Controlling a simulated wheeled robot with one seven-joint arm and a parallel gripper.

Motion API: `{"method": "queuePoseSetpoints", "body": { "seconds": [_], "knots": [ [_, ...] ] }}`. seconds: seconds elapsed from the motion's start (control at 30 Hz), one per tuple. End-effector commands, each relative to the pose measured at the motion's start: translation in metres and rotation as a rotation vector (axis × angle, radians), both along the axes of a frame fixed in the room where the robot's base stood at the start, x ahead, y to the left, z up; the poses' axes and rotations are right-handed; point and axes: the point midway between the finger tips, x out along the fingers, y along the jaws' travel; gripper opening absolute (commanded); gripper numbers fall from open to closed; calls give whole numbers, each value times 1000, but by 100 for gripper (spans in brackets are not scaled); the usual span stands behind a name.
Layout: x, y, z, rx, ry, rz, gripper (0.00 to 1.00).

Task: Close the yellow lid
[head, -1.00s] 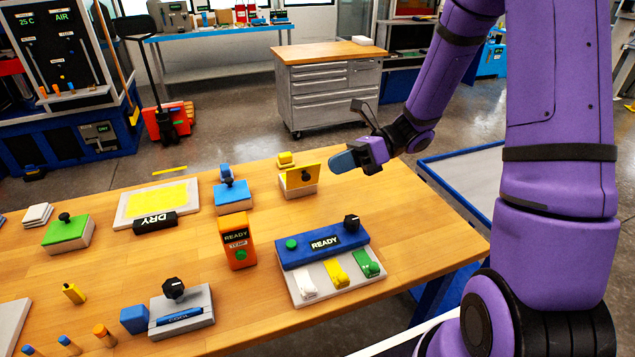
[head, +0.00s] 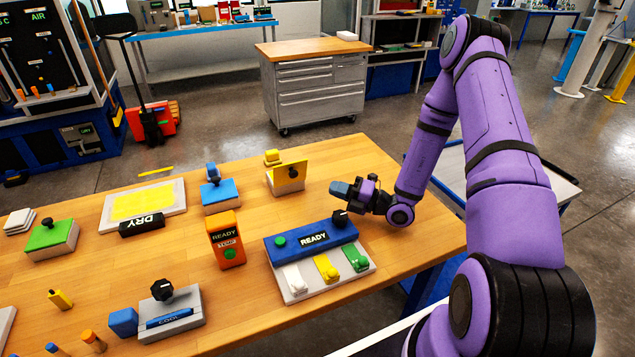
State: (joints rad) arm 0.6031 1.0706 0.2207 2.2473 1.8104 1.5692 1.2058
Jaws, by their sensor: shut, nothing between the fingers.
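The yellow lid (head: 289,172) stands raised, tilted open, on a small light grey box (head: 288,188) near the table's far edge. A black knob shows on the lid's face. My gripper (head: 335,187) is shut and empty. It is to the right of the lid and a little nearer to me, apart from it, above the far side of the blue READY panel. Its fingertips point left.
The blue READY panel (head: 310,241) with a black knob is just below my gripper in the picture. A blue-lidded box (head: 219,194) and an orange READY block (head: 226,240) stand left. Bare wood (head: 345,155) lies behind my gripper.

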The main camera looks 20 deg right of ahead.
Motion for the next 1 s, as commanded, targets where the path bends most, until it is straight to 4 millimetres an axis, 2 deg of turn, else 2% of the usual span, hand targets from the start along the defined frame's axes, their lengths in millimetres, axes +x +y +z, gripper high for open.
{"method": "queuePoseSetpoints", "body": {
  "seconds": [0.53, 0.73, 1.0],
  "knots": [
    [53, 61, 13, -4, -4, 5, 0],
    [62, 70, 15, -2, -3, 4, 0],
    [62, 71, 15, -2, -3, 4, 0]
  ]
}}
